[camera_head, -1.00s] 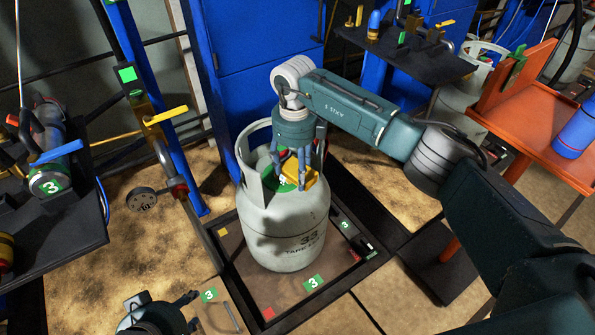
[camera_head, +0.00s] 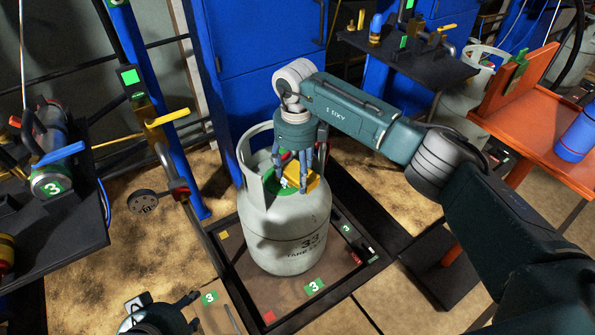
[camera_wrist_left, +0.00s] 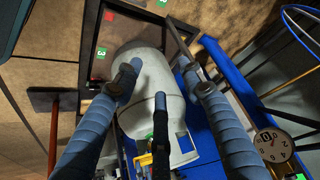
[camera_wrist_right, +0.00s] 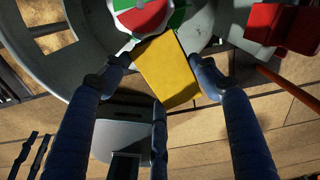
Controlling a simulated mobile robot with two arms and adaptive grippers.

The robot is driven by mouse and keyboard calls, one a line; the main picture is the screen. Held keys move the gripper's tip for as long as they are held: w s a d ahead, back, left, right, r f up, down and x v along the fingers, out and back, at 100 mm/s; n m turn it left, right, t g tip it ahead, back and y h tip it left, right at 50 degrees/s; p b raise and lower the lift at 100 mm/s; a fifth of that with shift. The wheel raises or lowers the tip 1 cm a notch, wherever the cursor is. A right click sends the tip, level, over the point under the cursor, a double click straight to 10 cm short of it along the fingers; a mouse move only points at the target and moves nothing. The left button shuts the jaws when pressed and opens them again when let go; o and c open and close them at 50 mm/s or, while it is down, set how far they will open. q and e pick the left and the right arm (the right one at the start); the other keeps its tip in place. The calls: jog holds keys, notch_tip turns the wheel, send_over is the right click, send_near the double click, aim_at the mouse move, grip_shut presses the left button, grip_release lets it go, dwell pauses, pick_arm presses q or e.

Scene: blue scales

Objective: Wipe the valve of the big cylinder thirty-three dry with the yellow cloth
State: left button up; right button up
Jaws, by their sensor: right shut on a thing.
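The big grey-white cylinder marked 33 (camera_head: 285,228) stands upright on a low platform. My right gripper (camera_head: 294,178) is inside its top collar from above, with its fingers shut on the yellow cloth (camera_head: 314,184). In the right wrist view, the cloth (camera_wrist_right: 168,72) lies between the fingertips, against the edge of a red, green and white round part (camera_wrist_right: 142,14) at the cylinder's top. The valve itself is mostly hidden by cloth and fingers. My left gripper (camera_head: 188,310) is low at the front left, its fingers spread and empty; the cylinder (camera_wrist_left: 148,62) shows beyond them.
A blue cabinet (camera_head: 255,60) stands right behind the cylinder. A blue post with a yellow-handled valve (camera_head: 167,117) and a round gauge (camera_head: 143,202) is to the left. An orange bench (camera_head: 535,130) is at the right. Dark frame edges surround the platform.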

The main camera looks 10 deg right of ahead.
pick_arm(q)
jog(key=shift+w+r, duration=0.1)
jog(key=shift+w, duration=0.15)
jog(key=w+d+r+t+h+b, duration=0.1)
jog(key=w+d+r+t, duration=0.1)
jog(key=w+r+t, duration=0.2)
jog(key=shift+w+d+r, duration=0.3)
jog(key=shift+w+r, duration=0.25)
jog(key=shift+w, duration=0.95)
